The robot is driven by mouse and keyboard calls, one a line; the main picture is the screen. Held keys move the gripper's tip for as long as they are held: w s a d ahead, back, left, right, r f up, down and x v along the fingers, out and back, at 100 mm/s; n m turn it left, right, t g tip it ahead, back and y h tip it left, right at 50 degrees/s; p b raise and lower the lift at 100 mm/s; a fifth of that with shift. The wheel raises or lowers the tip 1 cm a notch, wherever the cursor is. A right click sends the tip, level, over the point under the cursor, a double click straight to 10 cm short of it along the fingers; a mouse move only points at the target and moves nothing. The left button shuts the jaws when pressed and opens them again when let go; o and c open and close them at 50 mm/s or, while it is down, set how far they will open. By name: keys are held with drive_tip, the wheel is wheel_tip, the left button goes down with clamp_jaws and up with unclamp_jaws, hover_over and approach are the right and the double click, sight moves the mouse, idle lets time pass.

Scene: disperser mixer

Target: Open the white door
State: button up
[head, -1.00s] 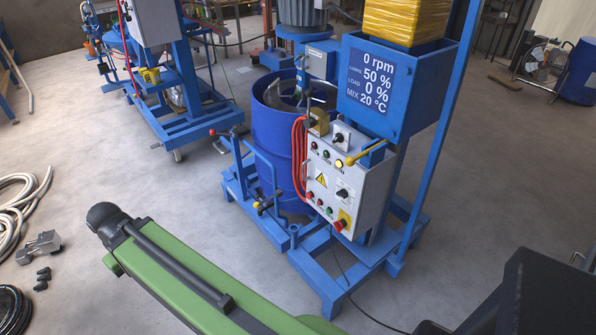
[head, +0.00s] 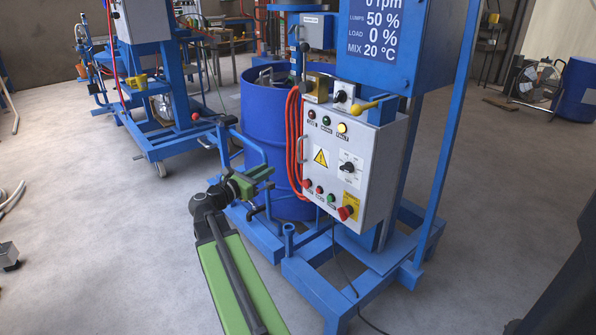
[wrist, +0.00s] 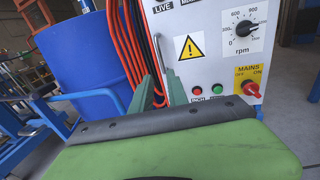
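The white door (head: 345,165) is the front of a control box on the blue mixer frame. It looks shut, and bears lamps, a yellow warning triangle, a dial and a red mains switch. Its handle (head: 301,150) is a small upright bar on the left edge. The handle also shows in the wrist view (wrist: 159,52), just beyond my fingertips. My gripper (head: 266,180) is left of the door and a little below the handle, apart from it. Its two green fingers stand apart with a gap and nothing between them (wrist: 162,88).
Orange cables (head: 293,140) hang beside the door's left edge, close to the handle. A blue drum (head: 262,115) stands behind. A yellow-knobbed lever (head: 368,105) sits above the door. Blue base beams (head: 330,285) lie below. Open floor (head: 110,240) is at the left.

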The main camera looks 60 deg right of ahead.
sight(299, 160)
drive_tip(key=d, duration=0.5)
drive_tip(key=s+d, duration=0.1)
drive_tip(key=d, duration=0.5)
drive_tip(key=s+d, duration=0.1)
drive_tip(key=d, duration=0.5)
drive_tip(key=shift+s+d+r, duration=0.1)
drive_tip(key=shift+d+r, duration=0.05)
drive_tip(key=shift+d, duration=0.1)
clamp_jaws()
drive_tip(key=shift+a, duration=0.15)
idle(0.5)
